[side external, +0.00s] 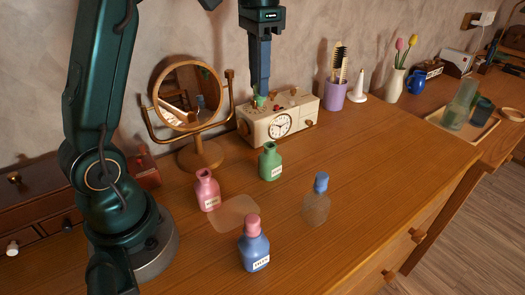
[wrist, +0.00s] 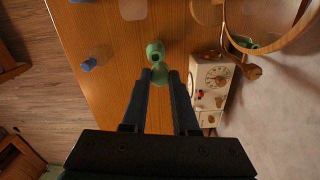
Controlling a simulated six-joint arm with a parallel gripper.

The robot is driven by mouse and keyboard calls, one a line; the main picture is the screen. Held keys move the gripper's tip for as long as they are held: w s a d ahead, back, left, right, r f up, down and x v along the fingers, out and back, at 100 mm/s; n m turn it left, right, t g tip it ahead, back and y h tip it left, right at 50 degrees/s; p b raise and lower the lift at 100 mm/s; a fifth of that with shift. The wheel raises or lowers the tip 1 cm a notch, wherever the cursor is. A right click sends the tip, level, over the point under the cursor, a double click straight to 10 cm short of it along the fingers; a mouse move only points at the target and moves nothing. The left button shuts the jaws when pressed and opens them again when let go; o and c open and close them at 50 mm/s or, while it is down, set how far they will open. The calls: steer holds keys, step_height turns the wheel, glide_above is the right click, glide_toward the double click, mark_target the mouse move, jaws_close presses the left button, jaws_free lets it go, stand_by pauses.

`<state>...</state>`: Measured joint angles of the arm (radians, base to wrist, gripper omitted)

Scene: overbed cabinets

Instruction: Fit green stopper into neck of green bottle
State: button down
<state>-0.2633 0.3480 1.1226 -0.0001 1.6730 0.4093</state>
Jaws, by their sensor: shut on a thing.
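My gripper (side external: 260,90) points down and is shut on the green stopper (side external: 260,101), which shows just below the fingertips. In the wrist view the stopper (wrist: 158,74) sits between the two fingertips (wrist: 159,77). The green bottle (side external: 270,163) stands upright on the wooden desktop with its neck open and a white label on its front. The stopper is apart from the bottle and higher than its neck in the side view. In the wrist view the bottle (wrist: 155,51) appears just beyond the stopper, which partly overlaps it.
A cream clock box (side external: 280,122) stands close behind the green bottle, and a round mirror (side external: 188,95) is to its left. An open pink bottle (side external: 207,191), a pink-stoppered blue bottle (side external: 253,250) and a blue-stoppered clear bottle (side external: 316,208) stand around a pale mat (side external: 236,214).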

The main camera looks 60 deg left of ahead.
steer(key=shift+w+d+f+m, duration=0.15)
steer(key=shift+w+d+f, duration=0.15)
steer(key=shift+w+f, duration=0.3)
steer(key=shift+w+d+f+m, duration=0.15)
steer(key=shift+w+d+f, duration=0.15)
steer(key=shift+f, duration=0.4)
steer(key=shift+f, duration=2.8)
steer(key=shift+f, duration=1.35)
steer(key=c, duration=0.6)
jaws_free()
steer(key=shift+r, duration=0.1)
steer(key=shift+r, duration=2.45)
